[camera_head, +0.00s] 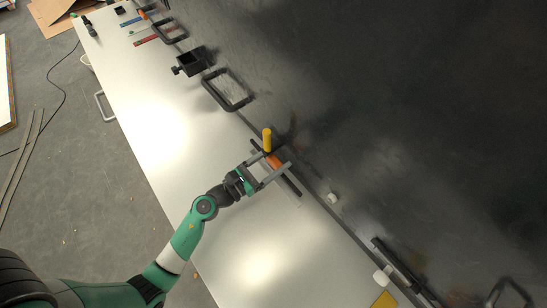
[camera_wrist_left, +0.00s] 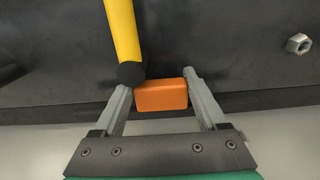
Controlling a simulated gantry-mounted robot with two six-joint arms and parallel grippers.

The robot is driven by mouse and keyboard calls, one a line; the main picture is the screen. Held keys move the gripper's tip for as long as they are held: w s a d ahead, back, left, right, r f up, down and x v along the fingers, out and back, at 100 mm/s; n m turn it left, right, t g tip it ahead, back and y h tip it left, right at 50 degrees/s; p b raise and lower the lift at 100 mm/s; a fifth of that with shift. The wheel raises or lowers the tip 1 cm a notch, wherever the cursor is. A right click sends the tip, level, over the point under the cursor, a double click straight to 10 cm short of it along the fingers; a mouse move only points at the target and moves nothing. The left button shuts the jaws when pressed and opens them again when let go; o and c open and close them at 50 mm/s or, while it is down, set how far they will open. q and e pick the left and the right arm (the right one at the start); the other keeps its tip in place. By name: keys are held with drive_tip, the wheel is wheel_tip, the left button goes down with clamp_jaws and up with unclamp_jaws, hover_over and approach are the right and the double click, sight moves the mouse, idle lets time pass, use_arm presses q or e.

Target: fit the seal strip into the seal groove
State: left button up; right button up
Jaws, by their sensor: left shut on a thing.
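My left gripper (camera_head: 272,168) reaches in from the left over the pale table, close to the dark wall. It is shut on an orange block (camera_wrist_left: 161,95), which sits between its two fingers in the left wrist view. The block also shows in the head view (camera_head: 273,160). A dark strip (camera_head: 291,184) extends past the fingers in the head view. It looks like the seal strip, but I cannot tell whether the block is joined to it. I cannot make out the seal groove clearly. My right gripper is not in view.
A yellow rod (camera_head: 267,139) with a black end stands just beyond the block. A black handle (camera_head: 227,90) and a black bracket (camera_head: 190,63) lie farther up the wall edge. A metal nut (camera_wrist_left: 298,44) is at right. The table (camera_head: 150,125) left of my gripper is clear.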

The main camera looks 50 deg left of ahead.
use_arm(q)
drive_tip(key=shift+f+b, duration=2.3)
drive_tip(key=shift+f, duration=0.3)
drive_tip(key=shift+f+b, duration=1.05)
drive_tip(key=shift+f, duration=0.15)
drive_tip(key=o, duration=1.3)
drive_tip(key=shift+o, duration=0.2)
drive_tip(key=s, duration=0.3)
drive_tip(key=s+b, duration=0.1)
drive_tip(key=s, duration=0.7)
drive_tip(key=shift+a, duration=0.3)
drive_tip(key=shift+s, duration=0.3)
drive_tip(key=shift+r, duration=0.1)
